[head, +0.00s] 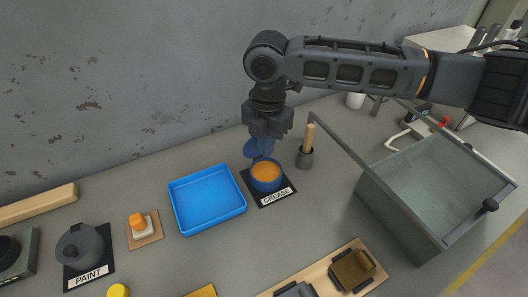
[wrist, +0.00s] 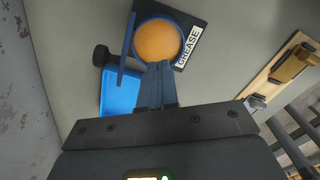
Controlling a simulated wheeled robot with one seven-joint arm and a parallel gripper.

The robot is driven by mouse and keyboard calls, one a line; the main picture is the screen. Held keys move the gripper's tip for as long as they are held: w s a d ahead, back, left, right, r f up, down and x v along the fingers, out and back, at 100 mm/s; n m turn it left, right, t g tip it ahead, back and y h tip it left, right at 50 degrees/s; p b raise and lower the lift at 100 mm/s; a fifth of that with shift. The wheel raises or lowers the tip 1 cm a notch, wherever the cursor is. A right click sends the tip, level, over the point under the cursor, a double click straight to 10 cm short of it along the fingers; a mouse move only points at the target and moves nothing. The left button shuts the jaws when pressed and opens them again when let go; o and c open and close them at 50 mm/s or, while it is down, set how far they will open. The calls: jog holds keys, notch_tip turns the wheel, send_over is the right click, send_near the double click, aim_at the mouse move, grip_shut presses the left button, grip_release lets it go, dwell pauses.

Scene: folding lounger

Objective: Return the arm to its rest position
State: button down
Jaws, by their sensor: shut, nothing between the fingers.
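My gripper (head: 266,152) points down just behind and above the blue grease pot (head: 266,184). In the wrist view my gripper's fingers (wrist: 158,68) are together with nothing between them, and their tips overlap the pot's near rim. Whether they touch the rim I cannot tell. The pot is open, with orange grease (wrist: 158,40) inside. My arm reaches in from the right, above the bench.
A blue tray (head: 208,228) lies left of the pot. A brush holder (head: 305,159) with a wooden handle stands to its right, beside a grey glass-lidded box (head: 400,225). A paint pot (head: 80,246) is at left. The grey wall (head: 120,80) is close behind.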

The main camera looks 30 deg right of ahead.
jog(key=shift+r, duration=0.65)
